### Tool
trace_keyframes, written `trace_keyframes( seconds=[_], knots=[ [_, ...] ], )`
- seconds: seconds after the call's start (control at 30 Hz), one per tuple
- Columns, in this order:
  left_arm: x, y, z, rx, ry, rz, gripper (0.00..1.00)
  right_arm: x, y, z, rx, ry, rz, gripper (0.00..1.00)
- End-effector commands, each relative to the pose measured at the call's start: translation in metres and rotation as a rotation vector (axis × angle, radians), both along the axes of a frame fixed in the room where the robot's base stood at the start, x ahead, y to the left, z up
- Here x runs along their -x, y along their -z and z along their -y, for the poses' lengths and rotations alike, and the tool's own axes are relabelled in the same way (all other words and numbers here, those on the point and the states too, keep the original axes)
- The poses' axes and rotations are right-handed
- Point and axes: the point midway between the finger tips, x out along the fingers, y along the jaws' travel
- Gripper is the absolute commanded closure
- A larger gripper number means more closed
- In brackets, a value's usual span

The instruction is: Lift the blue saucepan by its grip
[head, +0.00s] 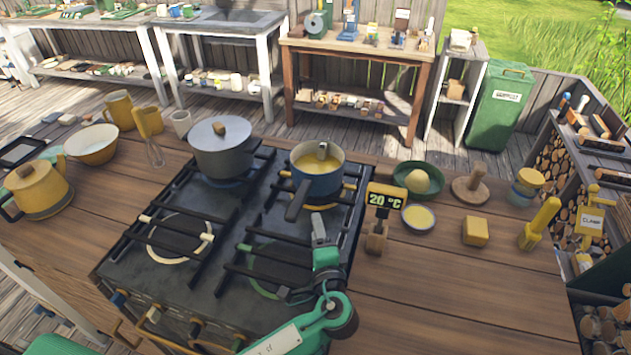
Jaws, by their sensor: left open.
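The blue saucepan (322,186) stands upright on the back right burner of the stove, with something yellow inside. Its dark grip (297,200) points toward the front, slightly left. My left gripper (319,228) is open over the right side of the stove, just in front of the pan and a little right of the grip's end. I see no contact between them, and the gap is hard to judge. The far finger is partly hidden by the near one. My right gripper is not in view.
A lidded grey pot (224,155) stands on the back left burner. A thermometer reading 20 °C (384,200) stands close to the pan's right. The front left burner (180,238) is empty.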

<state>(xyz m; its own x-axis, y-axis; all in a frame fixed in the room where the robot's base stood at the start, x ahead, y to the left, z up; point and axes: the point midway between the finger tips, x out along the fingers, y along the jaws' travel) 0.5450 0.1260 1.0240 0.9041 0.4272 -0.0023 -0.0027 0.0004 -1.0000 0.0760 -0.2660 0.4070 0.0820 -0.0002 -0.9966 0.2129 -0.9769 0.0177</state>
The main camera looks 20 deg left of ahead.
Motion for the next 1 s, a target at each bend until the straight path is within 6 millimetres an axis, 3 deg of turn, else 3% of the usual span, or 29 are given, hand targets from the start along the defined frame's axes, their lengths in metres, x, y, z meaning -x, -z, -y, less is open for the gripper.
trace_keyframes(
  seconds=[0.17, 0.5, 0.77, 1.0],
  knots=[
    [-0.006, 0.004, -0.003, -0.002, 0.000, 0.002, 0.53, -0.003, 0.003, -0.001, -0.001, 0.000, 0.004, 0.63],
    [-0.063, 0.001, -0.029, -0.004, 0.000, 0.001, 0.53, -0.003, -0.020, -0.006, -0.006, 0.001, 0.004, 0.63],
    [-0.081, 0.003, -0.037, 0.000, 0.000, 0.001, 0.53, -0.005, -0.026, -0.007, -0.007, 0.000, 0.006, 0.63],
    [-0.106, -0.007, -0.045, -0.004, 0.000, 0.001, 0.53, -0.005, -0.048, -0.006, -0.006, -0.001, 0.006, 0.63]
  ],
)
